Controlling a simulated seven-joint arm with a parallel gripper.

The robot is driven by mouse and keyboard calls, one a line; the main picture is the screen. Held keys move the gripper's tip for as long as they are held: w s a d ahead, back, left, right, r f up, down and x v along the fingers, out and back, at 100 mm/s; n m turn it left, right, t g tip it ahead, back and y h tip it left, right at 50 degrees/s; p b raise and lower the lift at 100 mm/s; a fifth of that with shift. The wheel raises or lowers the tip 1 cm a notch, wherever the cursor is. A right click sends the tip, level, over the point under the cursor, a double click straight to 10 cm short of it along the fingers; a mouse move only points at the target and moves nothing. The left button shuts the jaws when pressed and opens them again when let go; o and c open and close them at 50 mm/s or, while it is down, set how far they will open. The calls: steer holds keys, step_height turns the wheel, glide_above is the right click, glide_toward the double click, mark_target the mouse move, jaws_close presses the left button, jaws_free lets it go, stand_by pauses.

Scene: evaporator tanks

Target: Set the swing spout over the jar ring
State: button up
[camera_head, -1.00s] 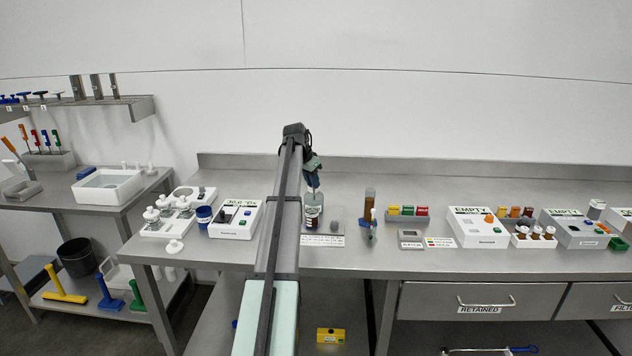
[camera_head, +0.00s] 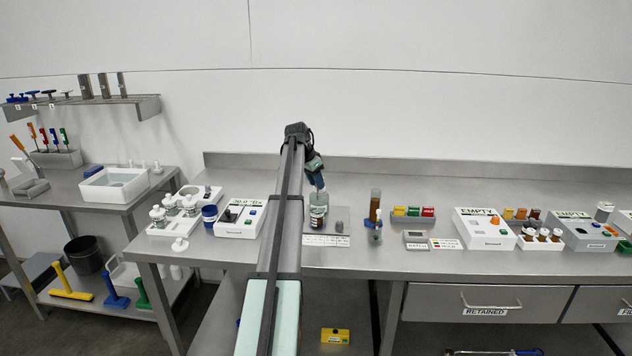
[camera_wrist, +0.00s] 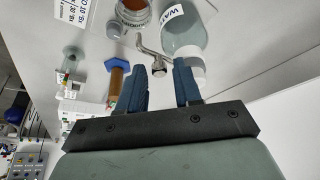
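The swing spout (camera_wrist: 152,52) is a bent, shiny metal tube in the wrist view, with its near end between my fingertips. My gripper (camera_wrist: 160,70) is open, with a dark blue finger on either side of that end; I cannot tell whether either touches it. A jar with a metal rim and brown contents (camera_wrist: 133,12) is at the top, near the spout's far end; I cannot tell if that rim is the jar ring. In the head view my gripper (camera_head: 319,184) is low over the bench at the jar (camera_head: 317,222); the spout is too small to make out.
A clear labelled bottle (camera_wrist: 185,32) stands close beside the spout. A brown tube on a blue base (camera_wrist: 117,82) is to the left of my fingers. In the head view, a white box (camera_head: 240,217) is left of my arm and colored blocks (camera_head: 413,213) lie to the right.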

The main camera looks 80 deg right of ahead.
steer(key=shift+o, duration=0.7)
steer(key=v, duration=1.3)
steer(key=shift+r, duration=0.35)
steer(key=shift+w+a, duration=0.15)
